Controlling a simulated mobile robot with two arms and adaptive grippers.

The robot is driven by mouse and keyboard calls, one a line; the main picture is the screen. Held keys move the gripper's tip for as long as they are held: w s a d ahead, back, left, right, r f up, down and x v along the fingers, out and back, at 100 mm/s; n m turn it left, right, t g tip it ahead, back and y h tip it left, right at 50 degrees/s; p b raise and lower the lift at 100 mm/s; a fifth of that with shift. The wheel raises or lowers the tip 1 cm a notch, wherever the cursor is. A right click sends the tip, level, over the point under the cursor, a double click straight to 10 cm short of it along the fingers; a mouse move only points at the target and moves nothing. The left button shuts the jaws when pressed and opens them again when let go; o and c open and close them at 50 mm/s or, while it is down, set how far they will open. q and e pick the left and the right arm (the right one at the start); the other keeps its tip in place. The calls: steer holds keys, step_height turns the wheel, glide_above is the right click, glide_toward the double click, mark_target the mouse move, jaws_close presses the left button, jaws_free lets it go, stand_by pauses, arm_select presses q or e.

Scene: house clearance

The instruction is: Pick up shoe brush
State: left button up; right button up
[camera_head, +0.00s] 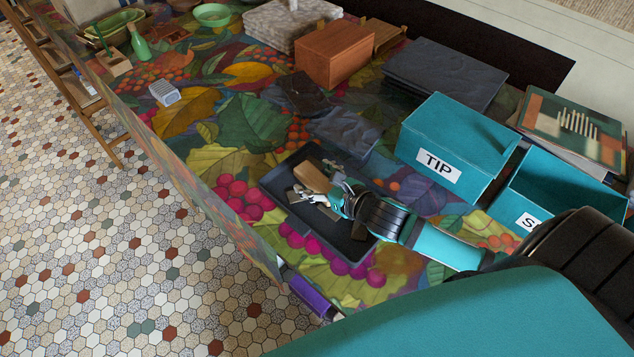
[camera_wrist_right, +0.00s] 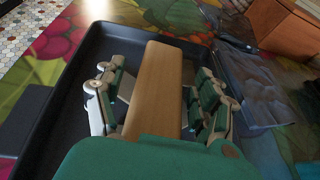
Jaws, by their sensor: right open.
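The shoe brush, a brown wooden block (camera_head: 309,175), lies in a black tray (camera_head: 269,185) on the table. It also shows in the right wrist view (camera_wrist_right: 158,75), running lengthwise between the fingers. My right gripper (camera_head: 318,196) is over the tray at the brush. In the right wrist view the gripper (camera_wrist_right: 158,95) is open, with one finger on each side of the brush and gaps visible beside it. The near end of the brush is hidden by the gripper body, and its bristles cannot be seen. My left gripper is not in view.
A teal box marked TIP (camera_head: 453,145) and another teal box (camera_head: 560,190) stand right of the tray. Dark folded cloth (camera_head: 345,132) lies just behind it. A wooden box (camera_head: 335,53) stands farther back. The patterned tabletop left of the tray is mostly clear.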

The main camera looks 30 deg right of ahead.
mark_target(317, 179)
steer(key=c, duration=1.3)
steer(key=shift+r, duration=0.1)
steer(key=shift+r, duration=0.5)
step_height(317, 179, up, 2)
steer(key=shift+r, duration=0.1)
steer(key=s, duration=0.5)
steer(key=s+r+b, duration=0.1)
steer(key=s, duration=1)
steer(key=shift+r+b, duration=0.3)
steer(key=shift+r, duration=0.05)
